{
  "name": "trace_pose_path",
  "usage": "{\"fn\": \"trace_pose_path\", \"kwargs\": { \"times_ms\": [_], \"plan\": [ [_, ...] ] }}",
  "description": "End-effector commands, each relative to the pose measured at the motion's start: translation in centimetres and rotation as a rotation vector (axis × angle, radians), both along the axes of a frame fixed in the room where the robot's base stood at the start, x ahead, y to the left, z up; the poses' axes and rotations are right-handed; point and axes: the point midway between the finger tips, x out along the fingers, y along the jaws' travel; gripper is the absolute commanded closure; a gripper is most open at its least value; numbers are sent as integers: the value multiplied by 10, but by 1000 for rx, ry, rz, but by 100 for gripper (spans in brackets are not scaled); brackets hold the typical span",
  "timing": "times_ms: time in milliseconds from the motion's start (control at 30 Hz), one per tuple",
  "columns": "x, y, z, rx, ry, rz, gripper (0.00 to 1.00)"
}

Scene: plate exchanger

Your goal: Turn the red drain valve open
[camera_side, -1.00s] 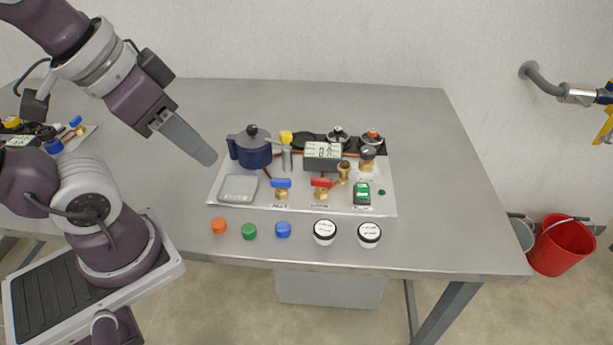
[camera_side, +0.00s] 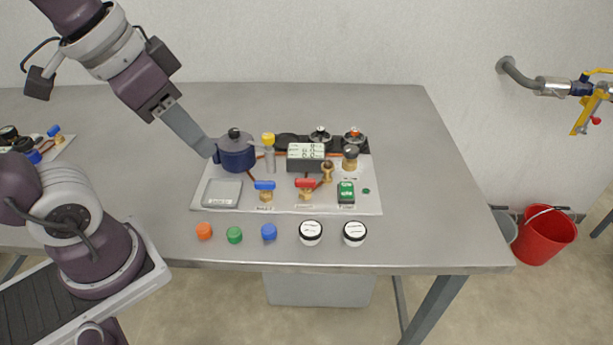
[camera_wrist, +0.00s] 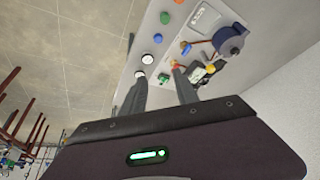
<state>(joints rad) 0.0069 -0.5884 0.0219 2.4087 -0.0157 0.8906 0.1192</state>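The red drain valve (camera_side: 306,183) is a red bar handle on a brass body, near the front of the white board, with its handle roughly crosswise in the side view. My gripper (camera_side: 210,149) is above and left of it, beside the blue pot in the picture, apart from the valve. In the wrist view my gripper (camera_wrist: 159,74) shows two fingers spread with nothing between them. A small reddish part shows by the right fingertip there, but I cannot tell whether it is the valve handle. A similar blue-handled valve (camera_side: 265,186) stands left of the red one.
The blue pot (camera_side: 236,154), yellow-topped post (camera_side: 268,141), display box (camera_side: 306,155) and brass fitting (camera_side: 327,171) crowd around the valve. A green switch (camera_side: 346,192) is to its right. Coloured caps (camera_side: 235,235) and white-lidded jars (camera_side: 311,232) line the table front.

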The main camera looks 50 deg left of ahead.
Motion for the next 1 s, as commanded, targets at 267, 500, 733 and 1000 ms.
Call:
{"fn": "trace_pose_path", "kwargs": {
  "times_ms": [267, 500, 733, 1000],
  "plan": [
    [159, 12, -60, 101, 263, -399, 64],
    [225, 25, -151, 160, 392, -643, 64],
    [229, 27, -187, 166, 412, -678, 64],
    [229, 27, -230, 167, 410, -678, 64]
  ]
}}
